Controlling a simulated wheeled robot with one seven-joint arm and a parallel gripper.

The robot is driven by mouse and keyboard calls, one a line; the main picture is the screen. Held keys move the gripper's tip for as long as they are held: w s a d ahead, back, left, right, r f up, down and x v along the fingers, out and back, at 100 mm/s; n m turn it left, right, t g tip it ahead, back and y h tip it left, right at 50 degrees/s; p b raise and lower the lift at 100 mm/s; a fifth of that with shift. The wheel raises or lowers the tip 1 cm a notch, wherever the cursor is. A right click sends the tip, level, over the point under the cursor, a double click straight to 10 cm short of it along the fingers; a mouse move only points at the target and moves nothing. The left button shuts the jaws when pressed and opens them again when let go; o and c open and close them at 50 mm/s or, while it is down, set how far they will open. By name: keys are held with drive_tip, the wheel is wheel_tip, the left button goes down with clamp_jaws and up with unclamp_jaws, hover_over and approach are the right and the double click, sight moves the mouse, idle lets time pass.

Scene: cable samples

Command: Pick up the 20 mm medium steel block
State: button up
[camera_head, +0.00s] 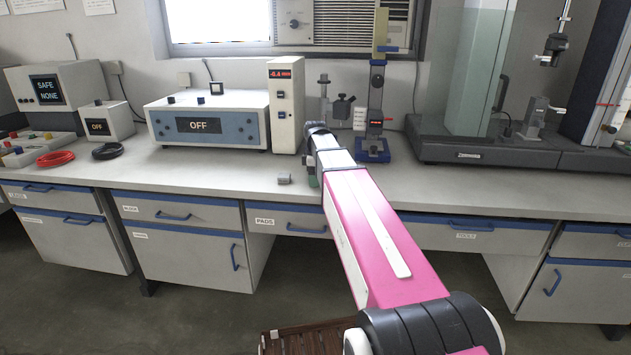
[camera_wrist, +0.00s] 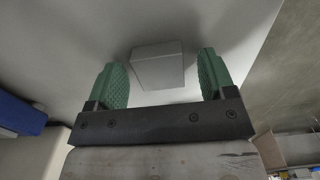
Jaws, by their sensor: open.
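A small grey steel block (camera_head: 284,178) sits on the bench near its front edge, just left of my arm's end. In the wrist view the block (camera_wrist: 158,62) appears between the two green fingertips, with a gap on each side. My gripper (camera_wrist: 160,78) is open and empty. I cannot tell whether the fingertips are level with the block or still above it. In the head view my arm mostly hides the gripper; a bit of green finger (camera_head: 312,177) shows right of the block. No size marking is readable on the block.
Behind stand a blue-grey box marked OFF (camera_head: 208,121), a white tower with a red display (camera_head: 286,105) and a blue-based stand (camera_head: 373,148). Red cable (camera_head: 56,158) and black cable (camera_head: 107,151) lie at left. The bench (camera_head: 225,172) around the block is clear.

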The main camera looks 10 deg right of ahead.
drive_tip(key=c, duration=1.1)
drive_tip(key=shift+c, duration=0.2)
drive_tip(key=shift+r, duration=0.1)
